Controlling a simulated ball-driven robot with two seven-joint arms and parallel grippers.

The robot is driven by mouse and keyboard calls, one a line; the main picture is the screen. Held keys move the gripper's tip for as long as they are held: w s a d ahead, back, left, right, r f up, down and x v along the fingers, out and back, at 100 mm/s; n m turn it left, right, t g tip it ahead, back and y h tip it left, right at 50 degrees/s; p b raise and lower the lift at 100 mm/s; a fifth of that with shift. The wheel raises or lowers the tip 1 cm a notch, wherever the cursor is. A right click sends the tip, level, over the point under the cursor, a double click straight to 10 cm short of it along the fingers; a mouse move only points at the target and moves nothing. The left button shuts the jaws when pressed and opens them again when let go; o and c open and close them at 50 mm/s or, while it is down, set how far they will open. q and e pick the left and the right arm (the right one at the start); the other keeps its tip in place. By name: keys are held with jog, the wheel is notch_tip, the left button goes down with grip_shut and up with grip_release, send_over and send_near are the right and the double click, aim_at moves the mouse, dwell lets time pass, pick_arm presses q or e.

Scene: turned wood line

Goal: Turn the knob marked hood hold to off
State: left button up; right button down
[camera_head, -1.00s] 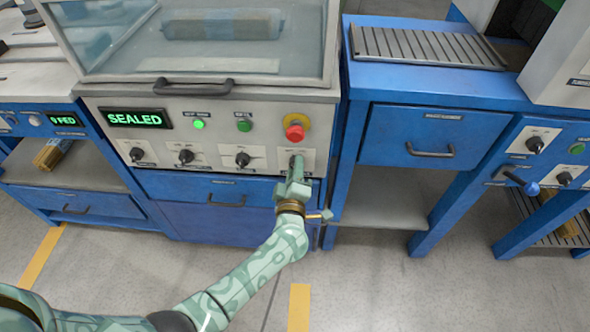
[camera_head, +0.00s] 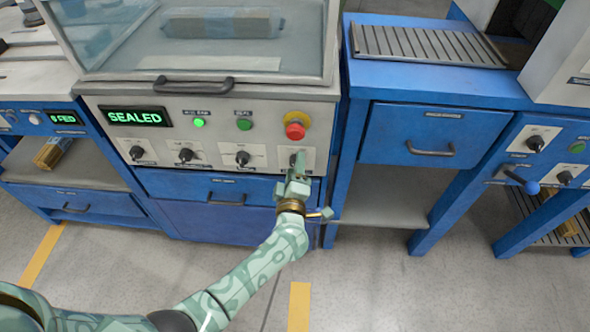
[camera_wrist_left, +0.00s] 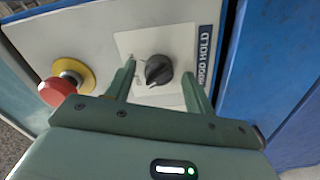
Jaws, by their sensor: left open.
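The hood hold knob (camera_wrist_left: 158,70) is dark and sits on a pale plate (camera_wrist_left: 166,44) at the right end of the machine's panel. Its label (camera_wrist_left: 204,52) reads HOOD HOLD in the left wrist view. My left gripper (camera_wrist_left: 160,76) is open, with one finger on each side of the knob. Gaps show between the knob and both fingers, and I cannot tell how deep the fingers reach. In the head view my left gripper (camera_head: 298,164) is in front of the plate and partly hides the knob. The knob's exact setting is too small to read. My right gripper is not in view.
A red stop button (camera_head: 295,130) on a yellow collar is just above the knob. A display (camera_head: 134,118) reads SEALED, and a green lamp (camera_head: 199,123) is lit. Three similar knobs, one of them here (camera_head: 242,158), line the panel to the left. A handled blue drawer (camera_head: 215,187) is below.

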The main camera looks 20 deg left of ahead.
pick_arm(q)
jog(key=shift+s, duration=0.1)
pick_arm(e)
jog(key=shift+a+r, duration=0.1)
pick_arm(q)
jog(key=p+v, duration=0.4)
jog(key=v, duration=1.2)
jog(key=shift+p, duration=0.3)
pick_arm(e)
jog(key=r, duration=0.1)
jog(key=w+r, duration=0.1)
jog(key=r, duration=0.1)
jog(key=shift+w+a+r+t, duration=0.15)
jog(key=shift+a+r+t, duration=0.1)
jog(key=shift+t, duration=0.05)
